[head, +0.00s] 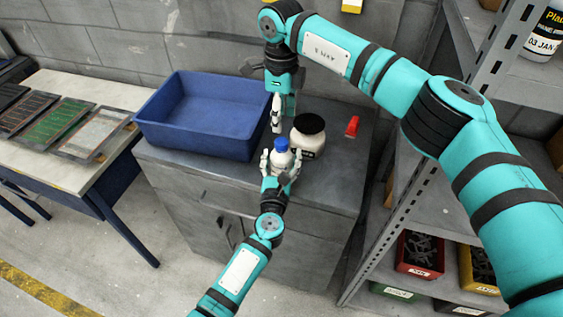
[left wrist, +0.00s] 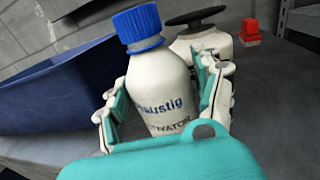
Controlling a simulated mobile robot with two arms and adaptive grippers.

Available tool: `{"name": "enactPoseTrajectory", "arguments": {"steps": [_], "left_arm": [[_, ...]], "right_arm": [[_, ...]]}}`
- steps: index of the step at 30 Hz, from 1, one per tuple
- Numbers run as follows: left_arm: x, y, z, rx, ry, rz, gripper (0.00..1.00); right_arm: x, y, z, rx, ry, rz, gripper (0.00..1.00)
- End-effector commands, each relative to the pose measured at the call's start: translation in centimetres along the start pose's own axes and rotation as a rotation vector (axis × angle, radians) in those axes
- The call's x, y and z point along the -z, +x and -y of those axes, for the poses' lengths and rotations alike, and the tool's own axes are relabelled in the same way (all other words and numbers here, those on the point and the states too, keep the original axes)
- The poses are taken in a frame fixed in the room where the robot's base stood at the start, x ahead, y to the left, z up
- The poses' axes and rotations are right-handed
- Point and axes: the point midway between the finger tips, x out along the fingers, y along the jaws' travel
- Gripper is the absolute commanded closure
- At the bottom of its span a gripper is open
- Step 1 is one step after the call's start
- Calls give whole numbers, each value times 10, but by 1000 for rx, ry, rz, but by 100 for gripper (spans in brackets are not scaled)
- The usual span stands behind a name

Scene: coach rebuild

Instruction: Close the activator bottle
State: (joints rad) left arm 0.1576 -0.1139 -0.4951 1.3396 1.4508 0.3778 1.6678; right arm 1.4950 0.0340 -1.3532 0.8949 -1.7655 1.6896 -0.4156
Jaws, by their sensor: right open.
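The activator bottle (head: 281,159) is white with a blue cap (head: 281,145) sitting on its neck. The bottle (left wrist: 160,92) and its ribbed blue cap (left wrist: 138,26) fill the middle of the left wrist view. I cannot tell how tightly the cap sits. My left gripper (head: 281,170) has a finger on each side of the bottle's body and is shut on it; the fingers also show in the left wrist view (left wrist: 165,98). My right gripper (head: 277,120) points down just behind and above the cap, open and empty, apart from it.
A white jar with a black lid (head: 308,124) stands close right of the bottle. A blue bin (head: 200,143) takes up the cabinet top's left side. A small red object (head: 352,126) lies at the right. The grey cabinet top (head: 335,165) is clear at the front right.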

Motion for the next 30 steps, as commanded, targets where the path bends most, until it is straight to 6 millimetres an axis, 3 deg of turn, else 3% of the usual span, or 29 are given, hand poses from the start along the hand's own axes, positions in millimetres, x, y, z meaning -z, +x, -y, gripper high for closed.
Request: {"name": "enactPoseTrajectory", "arguments": {"steps": [1,15,23,30], "left_arm": [[0,0,0,0,0,0,41],[0,0,0,0,1,0,100],[0,0,0,0,1,0,100],[0,0,0,0,1,-1,100]], "right_arm": [[0,0,0,0,0,0,50],[0,0,0,0,0,0,50],[0,0,0,0,-136,0,50],[0,0,0,0,-653,1,50]]}}
